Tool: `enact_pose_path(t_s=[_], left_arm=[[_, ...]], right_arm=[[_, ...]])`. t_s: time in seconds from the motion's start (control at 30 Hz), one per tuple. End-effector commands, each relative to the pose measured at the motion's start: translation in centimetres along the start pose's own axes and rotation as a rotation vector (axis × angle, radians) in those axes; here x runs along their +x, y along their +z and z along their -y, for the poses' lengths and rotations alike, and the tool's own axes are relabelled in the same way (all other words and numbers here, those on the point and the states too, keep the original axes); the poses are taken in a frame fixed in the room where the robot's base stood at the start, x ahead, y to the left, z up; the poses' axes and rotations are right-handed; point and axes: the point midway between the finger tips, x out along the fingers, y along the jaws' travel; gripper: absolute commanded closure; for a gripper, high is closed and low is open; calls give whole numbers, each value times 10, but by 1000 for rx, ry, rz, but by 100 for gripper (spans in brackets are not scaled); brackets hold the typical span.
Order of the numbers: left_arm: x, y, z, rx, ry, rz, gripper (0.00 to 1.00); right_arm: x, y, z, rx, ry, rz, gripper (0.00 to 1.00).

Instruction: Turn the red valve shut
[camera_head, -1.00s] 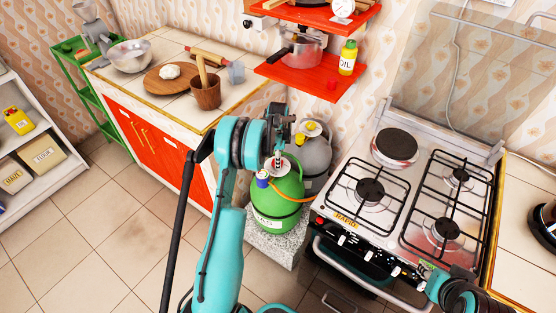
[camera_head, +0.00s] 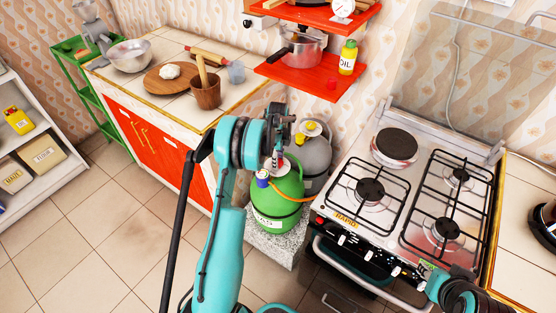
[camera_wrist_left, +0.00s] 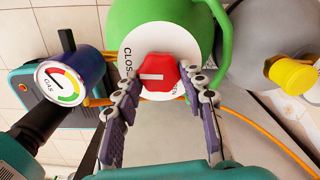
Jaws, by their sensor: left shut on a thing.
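The red valve (camera_wrist_left: 158,74) is a knob with a white bar mark, on a round white plate (camera_wrist_left: 140,38) lettered "CLOS..." at its left and, partly hidden, "...N" at its right. The bar lies roughly level across the knob. The plate sits on top of the green gas bottle (camera_head: 278,205). My left gripper (camera_wrist_left: 160,88) has its two fingers on either side of the knob and is shut on it. In the head view the left gripper (camera_head: 276,160) is over the bottle's top and hides most of the knob. My right gripper (camera_head: 425,272) shows only partly, by the stove front.
A gauge marked "GAS" (camera_wrist_left: 60,84) stands beside the plate, with an orange hose (camera_wrist_left: 262,135) running past. A grey bottle (camera_head: 315,150) with a yellow cap stands close behind. The stove (camera_head: 330,205) is on the right and the red-doored counter (camera_head: 165,155) on the left.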

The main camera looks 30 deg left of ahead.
Motion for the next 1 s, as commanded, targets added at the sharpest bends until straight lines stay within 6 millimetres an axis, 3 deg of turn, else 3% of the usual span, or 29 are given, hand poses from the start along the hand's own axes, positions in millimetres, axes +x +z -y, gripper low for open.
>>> enact_pose_path(t_s=[0.13, 0.17, 0.23, 0.63, 1.0], left_arm=[[0, 0, 0, 1, 0, 0, 88], [0, 0, 0, 1, 0, 0, 54], [0, 0, 0, 1, 0, 0, 38], [-8, 0, 0, 0, 0, 0, 38], [-82, 0, 0, 0, 0, 0, 38]], right_arm=[[0, 0, 0, 0, 0, 0, 68], [0, 0, 0, 0, 0, 0, 68], [0, 0, 0, 0, 0, 0, 68], [0, 0, 0, 0, 0, 0, 68], [0, 0, 0, 0, 0, 0, 68]])
